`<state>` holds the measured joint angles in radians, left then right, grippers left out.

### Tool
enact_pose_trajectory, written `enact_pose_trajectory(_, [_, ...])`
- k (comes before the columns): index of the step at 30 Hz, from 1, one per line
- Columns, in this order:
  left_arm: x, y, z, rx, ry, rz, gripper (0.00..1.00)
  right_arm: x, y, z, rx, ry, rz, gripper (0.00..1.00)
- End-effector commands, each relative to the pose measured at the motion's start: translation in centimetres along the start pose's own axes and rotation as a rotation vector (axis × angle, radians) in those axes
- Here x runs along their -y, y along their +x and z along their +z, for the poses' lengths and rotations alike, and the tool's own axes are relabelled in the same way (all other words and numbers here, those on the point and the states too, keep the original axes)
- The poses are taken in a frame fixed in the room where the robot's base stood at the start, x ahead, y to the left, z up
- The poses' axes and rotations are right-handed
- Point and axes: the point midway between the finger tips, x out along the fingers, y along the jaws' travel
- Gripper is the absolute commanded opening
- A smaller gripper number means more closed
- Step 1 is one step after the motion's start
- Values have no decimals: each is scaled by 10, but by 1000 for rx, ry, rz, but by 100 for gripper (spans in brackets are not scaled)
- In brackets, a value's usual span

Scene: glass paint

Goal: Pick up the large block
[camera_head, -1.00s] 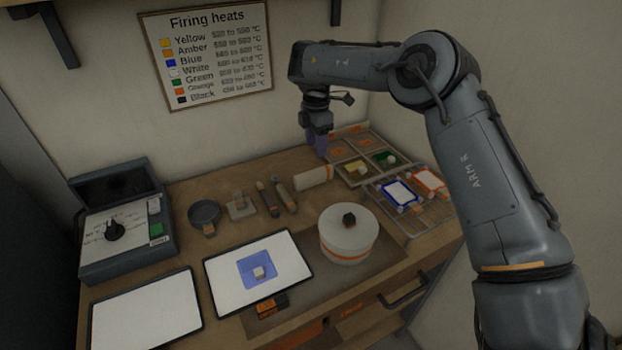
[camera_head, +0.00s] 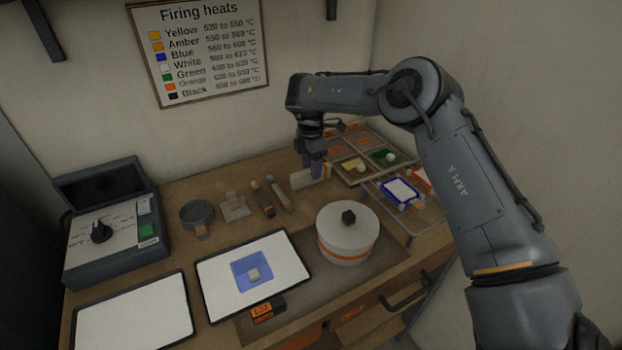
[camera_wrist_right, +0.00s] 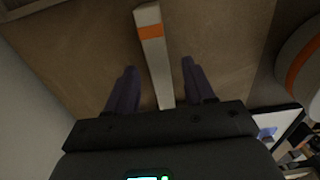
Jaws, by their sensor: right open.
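The large block is a long cream bar (camera_head: 298,180) with an orange band, lying at the back of the workbench. In the right wrist view the bar (camera_wrist_right: 156,62) runs lengthwise between my two fingers, with a gap on each side. My right gripper (camera_head: 313,171) is open, fingers pointing down at the bar, and hides part of it in the head view. The wrist view also shows the open fingers (camera_wrist_right: 159,68). I cannot tell how far the fingertips are above the bench. My left gripper is not in view.
A round white pot (camera_head: 348,236) with a dark knob stands in front of the bar. Two slim sticks (camera_head: 270,197) lie left of it. A wire rack (camera_head: 419,217) and a compartment tray (camera_head: 350,142) are to the right. A control box (camera_head: 110,230) stands at left.

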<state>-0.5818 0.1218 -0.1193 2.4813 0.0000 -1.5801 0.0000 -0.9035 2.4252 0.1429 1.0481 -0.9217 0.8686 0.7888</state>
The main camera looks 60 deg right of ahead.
Motion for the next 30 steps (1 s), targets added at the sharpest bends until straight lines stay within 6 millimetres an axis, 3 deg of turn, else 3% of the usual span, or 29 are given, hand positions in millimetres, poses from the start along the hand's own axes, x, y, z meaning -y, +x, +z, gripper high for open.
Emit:
enact_pose_trajectory(4, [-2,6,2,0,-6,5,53,0,20,0,0,0,-2,53])
enact_pose_trajectory(13, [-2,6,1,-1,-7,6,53,0,24,0,-1,0,0,53])
enact_pose_trajectory(23, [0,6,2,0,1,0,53,0,24,0,0,0,0,3])
enact_pose_trajectory(30, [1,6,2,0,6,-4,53,0,24,0,-1,0,1,0])
